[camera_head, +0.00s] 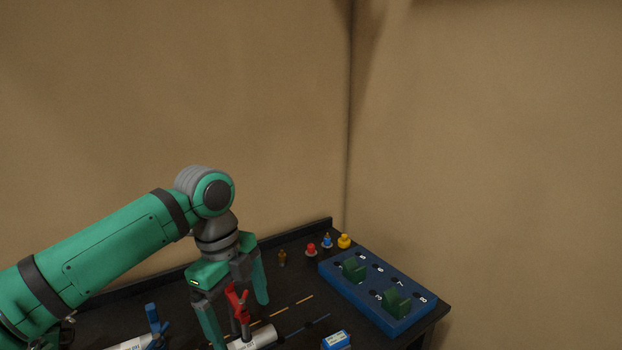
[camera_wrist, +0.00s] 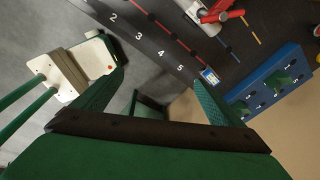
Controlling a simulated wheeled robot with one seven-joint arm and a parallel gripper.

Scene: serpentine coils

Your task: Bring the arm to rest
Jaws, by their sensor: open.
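My gripper (camera_head: 241,323) hangs from my green arm above the dark table in the head view. Its two fingers are spread apart. In the wrist view, my gripper (camera_wrist: 160,80) is open, with nothing held between the fingers; the floor and a dark table edge show past them. A white cylinder (camera_head: 256,338) with a red handle (camera_head: 238,302) shows behind and between the fingers in the head view. In the wrist view, the white cylinder (camera_wrist: 204,14) and red handle (camera_wrist: 220,12) lie beyond the fingers, apart from them.
A blue numbered board (camera_head: 350,292) with two green pieces stands at the table's right. Behind it are yellow (camera_head: 344,242), blue (camera_head: 327,242) and red (camera_head: 311,250) knobs and a brass piece (camera_head: 282,258). A small blue box (camera_head: 336,341) and a blue handle (camera_head: 153,320) are nearer. Walls close the back and right.

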